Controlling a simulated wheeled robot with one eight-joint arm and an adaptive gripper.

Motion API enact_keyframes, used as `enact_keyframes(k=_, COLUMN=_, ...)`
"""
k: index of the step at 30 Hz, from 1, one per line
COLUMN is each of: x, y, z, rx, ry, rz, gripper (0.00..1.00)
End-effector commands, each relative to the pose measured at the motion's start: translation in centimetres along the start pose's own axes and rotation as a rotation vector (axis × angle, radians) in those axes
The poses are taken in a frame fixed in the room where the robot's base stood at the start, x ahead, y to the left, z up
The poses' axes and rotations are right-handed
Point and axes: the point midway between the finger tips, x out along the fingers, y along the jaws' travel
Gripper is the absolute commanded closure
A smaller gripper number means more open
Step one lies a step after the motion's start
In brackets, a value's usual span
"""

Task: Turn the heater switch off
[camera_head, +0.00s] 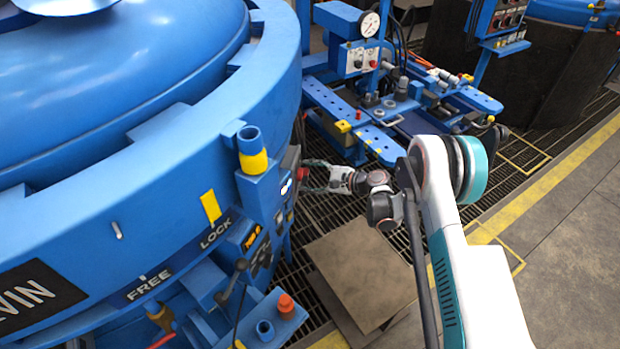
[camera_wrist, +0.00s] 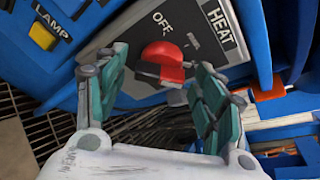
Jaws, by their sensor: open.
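The heater switch is a red knob (camera_wrist: 163,62) on a grey plate (camera_wrist: 200,35) marked "OFF" and "HEAT" in the wrist view. Another mark on the plate is too small to read. I cannot tell for sure which mark the knob points to. In the head view the red knob (camera_head: 302,173) shows small on the side of the blue furnace (camera_head: 215,130). My gripper (camera_wrist: 161,75) is open, with one teal-padded finger on each side of the knob. The fingers look apart from the knob. In the head view my gripper (camera_head: 318,178) is close to the panel.
A yellow "LAMP" switch (camera_wrist: 43,35) sits left of the heater plate. A yellow-banded blue post (camera_head: 252,150) stands above the panel. A blue hydraulic bench with a gauge (camera_head: 369,24) is behind. Brown plates (camera_head: 362,265) lie on the floor grating below my arm.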

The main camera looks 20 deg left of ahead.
Motion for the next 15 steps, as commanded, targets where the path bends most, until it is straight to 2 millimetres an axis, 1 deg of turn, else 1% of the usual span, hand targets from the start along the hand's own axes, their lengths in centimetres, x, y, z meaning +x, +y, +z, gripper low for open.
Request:
enact_keyframes(k=7, x=0.07, y=-0.02, z=0.02, rx=0.0, ry=0.0, rz=0.0, gripper=0.37)
enact_keyframes(k=8, x=0.07, y=-0.02, z=0.02, rx=0.0, ry=0.0, rz=0.0, gripper=0.41)
enact_keyframes(k=9, x=0.07, y=-0.02, z=0.02, rx=0.0, ry=0.0, rz=0.0, gripper=0.5)
enact_keyframes(k=11, x=0.06, y=-0.01, z=0.02, rx=0.0, ry=0.0, rz=0.0, gripper=0.64)
enact_keyframes(k=12, x=0.06, y=-0.01, z=0.02, rx=0.0, ry=0.0, rz=0.0, gripper=0.73)
enact_keyframes(k=13, x=0.06, y=-0.01, z=0.02, rx=-0.001, ry=0.0, rz=0.0, gripper=0.8)
enact_keyframes(k=15, x=0.06, y=-0.01, z=0.02, rx=-0.001, ry=0.0, rz=0.0, gripper=0.81)
